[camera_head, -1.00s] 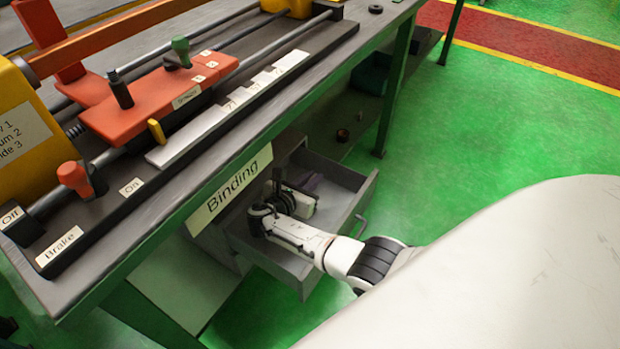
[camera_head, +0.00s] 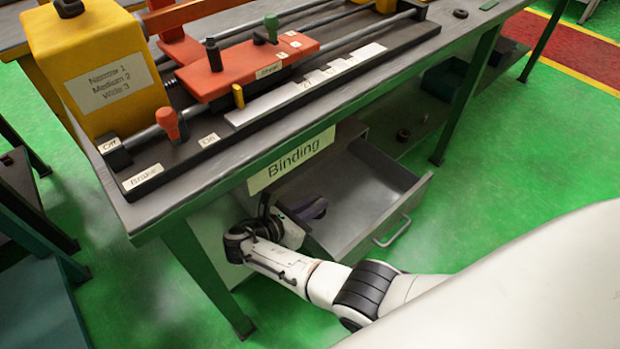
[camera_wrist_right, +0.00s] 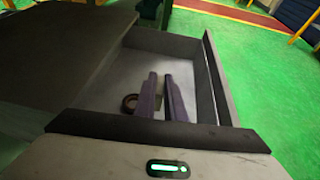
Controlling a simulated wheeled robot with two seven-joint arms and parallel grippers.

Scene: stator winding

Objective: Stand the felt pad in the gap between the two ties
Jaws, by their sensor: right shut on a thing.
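My right gripper (camera_head: 308,209) is low in front of the bench, beside the left side of the open drawer (camera_head: 345,240). In the right wrist view its two purple-grey fingers (camera_wrist_right: 162,82) stand close together with a narrow gap. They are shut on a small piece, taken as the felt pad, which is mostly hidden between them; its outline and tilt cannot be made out. The two ties cannot be made out in either view. My left gripper is not in view.
The bench (camera_head: 225,160) bears a red slide (camera_head: 235,75), a yellow housing (camera_head: 95,65) and a "Binding" label (camera_head: 292,160). A dark ring (camera_wrist_right: 129,103) lies in the drawer in the right wrist view. Green floor (camera_head: 510,150) is clear to the right.

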